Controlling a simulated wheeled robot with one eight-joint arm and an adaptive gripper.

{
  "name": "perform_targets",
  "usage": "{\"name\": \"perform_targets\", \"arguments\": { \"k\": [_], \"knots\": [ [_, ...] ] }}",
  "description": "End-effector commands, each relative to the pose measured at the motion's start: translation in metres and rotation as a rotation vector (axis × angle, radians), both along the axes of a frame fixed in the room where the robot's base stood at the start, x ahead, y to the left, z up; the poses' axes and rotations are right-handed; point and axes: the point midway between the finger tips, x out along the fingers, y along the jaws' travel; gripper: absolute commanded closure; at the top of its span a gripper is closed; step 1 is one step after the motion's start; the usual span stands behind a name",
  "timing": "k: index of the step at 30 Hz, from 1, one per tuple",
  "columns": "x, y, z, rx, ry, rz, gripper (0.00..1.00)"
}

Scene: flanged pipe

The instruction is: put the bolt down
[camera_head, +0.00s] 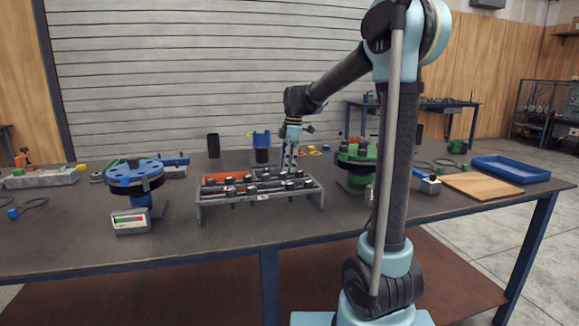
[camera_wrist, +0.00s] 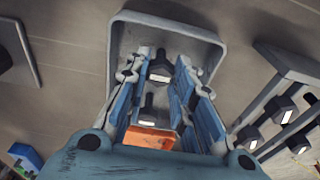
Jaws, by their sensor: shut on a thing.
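My gripper (camera_head: 289,165) points down over the back right part of the bolt rack in the head view. In the wrist view, my gripper (camera_wrist: 158,80) has its two blue-lined fingers either side of dark bolts. One dark bolt (camera_wrist: 160,68) with a pale mark on its head shows between the fingertips. A second bolt (camera_wrist: 147,110) shows lower between the fingers. My gripper is shut on a bolt, but I cannot tell clearly which of these it is. A grey tray (camera_wrist: 165,20) lies beneath the fingers. Whether the held bolt touches it is unclear.
The grey rack (camera_head: 261,196) holds several dark bolts and stands close beside the fingers. A blue-topped flange (camera_head: 134,172) stands left and a green flange (camera_head: 357,156) right. A blue tray (camera_head: 510,168) lies far right. Bare tabletop lies in front of the rack.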

Motion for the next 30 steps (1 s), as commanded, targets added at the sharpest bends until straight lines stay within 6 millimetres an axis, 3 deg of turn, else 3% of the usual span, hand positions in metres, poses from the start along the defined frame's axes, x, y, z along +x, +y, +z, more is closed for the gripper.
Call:
{"name": "perform_targets", "arguments": {
  "k": [6, 7, 9, 10, 23, 30],
  "knots": [
    [0.0, 0.0, -0.001, 0.0, 0.0, 0.0, 1.0],
    [0.0, 0.0, -0.002, 0.0, 0.0, 0.0, 0.75],
    [0.0, 0.0, -0.001, 0.0, 0.0, 0.0, 0.59],
    [0.0, 0.0, -0.001, 0.0, 0.0, 0.0, 0.57],
    [0.0, -0.001, 0.005, 0.0, 0.0, -0.001, 0.57],
    [0.001, -0.005, 0.039, 0.0, 0.0, -0.001, 0.57]
  ]
}}
